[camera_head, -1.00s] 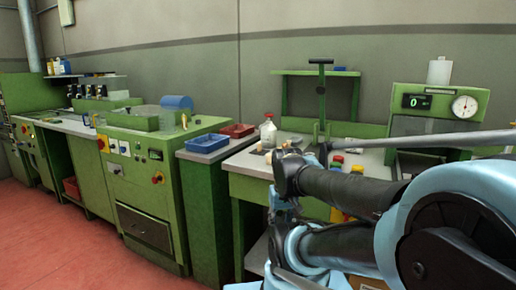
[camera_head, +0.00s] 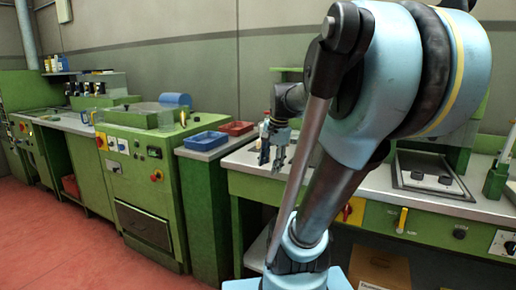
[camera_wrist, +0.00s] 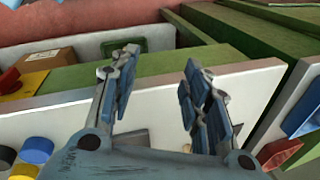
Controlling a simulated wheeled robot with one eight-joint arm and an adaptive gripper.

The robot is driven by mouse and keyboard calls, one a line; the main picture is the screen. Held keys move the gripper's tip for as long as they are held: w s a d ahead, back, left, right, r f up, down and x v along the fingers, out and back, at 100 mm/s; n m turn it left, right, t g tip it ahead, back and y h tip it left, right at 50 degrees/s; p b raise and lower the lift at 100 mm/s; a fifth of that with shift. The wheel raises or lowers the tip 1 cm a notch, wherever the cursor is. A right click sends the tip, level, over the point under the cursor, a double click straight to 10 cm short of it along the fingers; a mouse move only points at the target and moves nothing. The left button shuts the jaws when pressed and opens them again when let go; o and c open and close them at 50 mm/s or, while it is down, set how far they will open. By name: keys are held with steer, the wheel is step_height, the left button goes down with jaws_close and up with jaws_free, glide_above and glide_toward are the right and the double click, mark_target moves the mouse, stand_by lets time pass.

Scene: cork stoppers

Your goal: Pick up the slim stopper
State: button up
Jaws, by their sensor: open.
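My gripper (camera_head: 270,160) hangs over the left part of the green workbench in the head view, with its fingers pointing down. In the wrist view my gripper (camera_wrist: 160,62) is open, its two blue-padded fingers apart with nothing held between them. A small pale object (camera_wrist: 187,148) shows low between the fingers on the white bench top; it may be a stopper, but it is too small to tell which. No slim stopper can be made out clearly in either view. My arm hides much of the bench top in the head view.
A blue tray (camera_head: 207,141) and a red tray (camera_head: 237,128) stand on the cabinet left of the bench. Blue (camera_wrist: 37,150) and yellow (camera_wrist: 24,171) round tops show at the wrist view's lower left. A cardboard box (camera_wrist: 46,58) lies below the bench top.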

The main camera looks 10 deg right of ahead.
steer(key=w+d+r+m+y, duration=0.1)
steer(key=w+d+r+m, duration=0.1)
steer(key=w+r+m, duration=0.5)
steer(key=w+d+r+m, duration=0.15)
steer(key=w+m, duration=0.25)
steer(key=w, duration=0.6)
steer(key=w+d+r+m+y, duration=0.1)
steer(key=w+r+m, duration=0.45)
steer(key=w, duration=0.35)
glide_above(259, 142)
steer(key=d, duration=0.1)
steer(key=shift+t, duration=0.4)
steer(key=f, duration=1)
steer(key=shift+d, duration=0.2)
steer(key=shift+x, duration=2.95)
steer(key=shift+s+d+f, duration=0.1)
steer(key=shift+s+d, duration=0.05)
steer(key=shift+d, duration=0.05)
steer(key=shift+c, duration=0.3)
steer(key=c, duration=0.7)
